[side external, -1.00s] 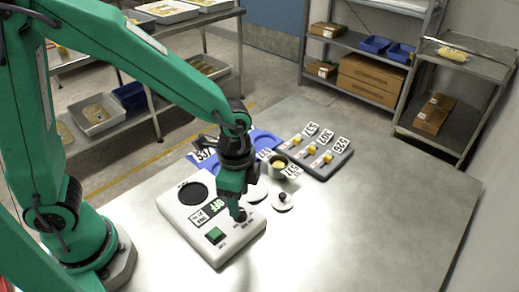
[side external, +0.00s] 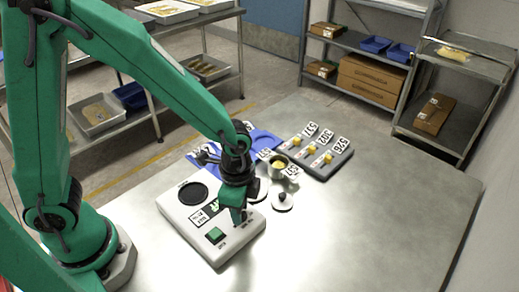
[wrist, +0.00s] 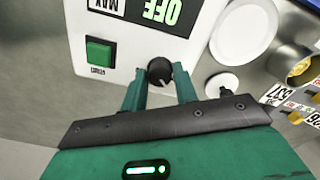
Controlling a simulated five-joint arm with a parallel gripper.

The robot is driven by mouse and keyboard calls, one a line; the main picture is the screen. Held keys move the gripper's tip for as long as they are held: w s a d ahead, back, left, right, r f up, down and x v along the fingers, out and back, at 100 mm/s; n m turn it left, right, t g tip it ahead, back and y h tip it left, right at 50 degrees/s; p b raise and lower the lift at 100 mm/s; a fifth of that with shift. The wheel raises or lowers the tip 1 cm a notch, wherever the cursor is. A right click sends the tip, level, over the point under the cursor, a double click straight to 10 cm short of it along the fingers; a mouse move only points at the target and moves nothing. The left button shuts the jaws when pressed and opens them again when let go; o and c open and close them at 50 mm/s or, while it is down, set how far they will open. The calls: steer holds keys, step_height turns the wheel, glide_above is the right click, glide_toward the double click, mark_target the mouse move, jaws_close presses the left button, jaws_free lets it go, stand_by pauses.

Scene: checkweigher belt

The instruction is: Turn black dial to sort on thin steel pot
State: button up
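The black dial (wrist: 160,72) sits on the white checkweigher unit (side external: 180,217), near its display (wrist: 150,15), which reads OFF in the wrist view. My gripper (wrist: 160,76) is low over the unit, with one green finger on each side of the dial; small gaps seem to show between fingers and dial. In the side view my gripper (side external: 238,215) hides the dial. A thin steel pot (side external: 279,172) with yellow contents stands behind the unit, and its rim also shows in the wrist view (wrist: 290,62).
A green button (side external: 215,235) is on the unit's front. A small lid with a black knob (side external: 282,203) and a white disc (wrist: 243,32) lie beside it. The table's right side is clear.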

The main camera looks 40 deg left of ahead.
steer(key=shift+c, duration=0.5)
steer(key=shift+m, duration=2.8)
steer(key=o, duration=1)
steer(key=shift+c, duration=0.2)
steer(key=shift+r, duration=3.9)
